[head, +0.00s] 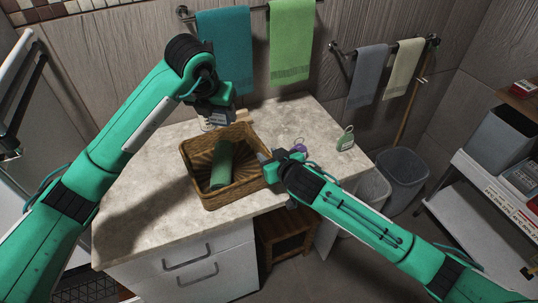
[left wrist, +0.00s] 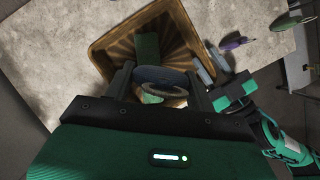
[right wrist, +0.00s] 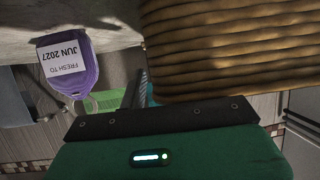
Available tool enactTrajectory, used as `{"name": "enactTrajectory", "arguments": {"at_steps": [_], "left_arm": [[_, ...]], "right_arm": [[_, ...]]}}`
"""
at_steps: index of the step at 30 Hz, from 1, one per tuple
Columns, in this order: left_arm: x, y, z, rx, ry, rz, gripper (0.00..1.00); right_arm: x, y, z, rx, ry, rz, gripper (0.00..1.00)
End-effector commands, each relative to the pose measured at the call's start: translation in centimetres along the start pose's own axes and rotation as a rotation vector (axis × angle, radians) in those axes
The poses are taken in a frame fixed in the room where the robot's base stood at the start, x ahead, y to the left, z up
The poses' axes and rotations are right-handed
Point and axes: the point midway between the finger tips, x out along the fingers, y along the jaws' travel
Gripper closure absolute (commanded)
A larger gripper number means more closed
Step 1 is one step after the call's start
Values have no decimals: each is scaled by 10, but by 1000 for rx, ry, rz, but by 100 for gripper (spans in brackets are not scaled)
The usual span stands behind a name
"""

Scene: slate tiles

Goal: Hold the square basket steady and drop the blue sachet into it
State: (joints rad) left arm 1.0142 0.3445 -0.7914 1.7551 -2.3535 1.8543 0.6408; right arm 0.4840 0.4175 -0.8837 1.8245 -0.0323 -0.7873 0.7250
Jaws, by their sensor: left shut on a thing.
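The square wicker basket (head: 240,201) stands on the counter, with a green roll-like thing (head: 222,165) inside. It also shows in the left wrist view (left wrist: 104,55). My left gripper (head: 215,122) is above the basket's back side, shut on the blue sachet (left wrist: 152,76). In the left wrist view the sachet hangs between the fingers, over the basket. My right gripper (head: 268,158) is at the basket's right side, near the rim. Its fingers look apart in the left wrist view (left wrist: 212,65). In the right wrist view the woven wall (right wrist: 230,50) hides part of them.
A purple sachet (head: 298,146) lies on the stone counter (head: 140,217) just right of my right gripper. A green sachet (head: 345,138) is at the counter's right edge. Towels hang on the back wall. Grey bins (head: 402,172) stand right of the counter.

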Motion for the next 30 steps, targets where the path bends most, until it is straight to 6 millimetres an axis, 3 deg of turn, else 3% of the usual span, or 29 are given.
{"name": "enactTrajectory", "arguments": {"at_steps": [11, 17, 23, 30], "left_arm": [[0, 0, 0, 0, 0, 0, 66], [0, 0, 0, 0, 0, 0, 66], [2, 1, -1, -1, 1, 0, 66], [27, 14, -16, -2, 4, -2, 66]], "right_arm": [[6, 0, 0, -1, 0, -1, 68], [6, 0, 0, -1, 0, -1, 100], [6, 0, 0, -1, 0, 0, 100], [6, 0, 0, -1, 0, 0, 100]]}}
